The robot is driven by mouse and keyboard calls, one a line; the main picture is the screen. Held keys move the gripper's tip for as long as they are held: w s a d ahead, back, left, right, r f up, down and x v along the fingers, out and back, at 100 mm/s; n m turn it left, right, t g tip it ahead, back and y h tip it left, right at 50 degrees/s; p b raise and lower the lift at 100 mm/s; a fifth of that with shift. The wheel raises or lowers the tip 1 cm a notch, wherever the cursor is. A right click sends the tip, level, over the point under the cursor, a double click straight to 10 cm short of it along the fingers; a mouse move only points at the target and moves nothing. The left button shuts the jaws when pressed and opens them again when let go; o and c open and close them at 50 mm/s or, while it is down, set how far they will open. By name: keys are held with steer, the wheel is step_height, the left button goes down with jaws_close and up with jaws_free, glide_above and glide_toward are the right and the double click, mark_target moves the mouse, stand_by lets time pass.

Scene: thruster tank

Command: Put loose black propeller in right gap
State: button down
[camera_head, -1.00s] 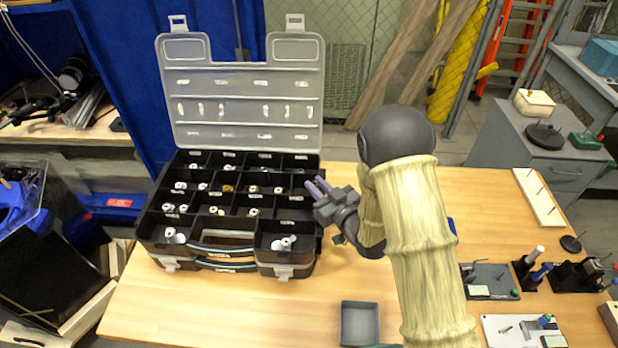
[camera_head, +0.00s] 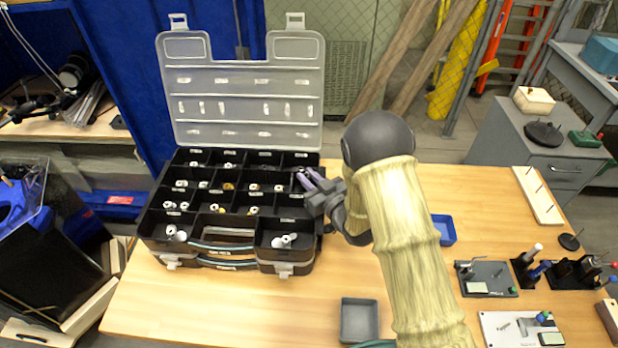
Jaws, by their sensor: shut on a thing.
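A black compartment case (camera_head: 152,225) stands open on the wooden table, with its clear lid raised at the back. Several compartments hold small white or coloured parts; some at the right side look empty. My gripper (camera_head: 308,180) is over the case's right edge, its purple-grey fingers pointing up-left over the right-hand compartments. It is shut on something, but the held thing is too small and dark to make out. I cannot pick out a black propeller, and the gripper hides part of the right-hand column.
A grey tray (camera_head: 359,322) lies on the table in front, and a blue tray (camera_head: 444,229) is behind my arm. Fixtures (camera_head: 487,278) and a white pegged strip (camera_head: 537,196) stand at the right. Bare table lies between the case and the grey tray.

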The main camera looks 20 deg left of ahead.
steer(key=shift+f+b, duration=0.35)
steer(key=shift+f, duration=0.05)
steer(key=c, duration=1.3)
jaws_free()
steer(key=shift+s+f, duration=0.1)
steer(key=shift+c, duration=0.2)
steer(key=shift+r+p, duration=0.65)
steer(key=shift+p, duration=0.2)
steer(key=b+v, duration=0.3)
steer(key=v, duration=0.9)
steer(key=shift+r, duration=0.15)
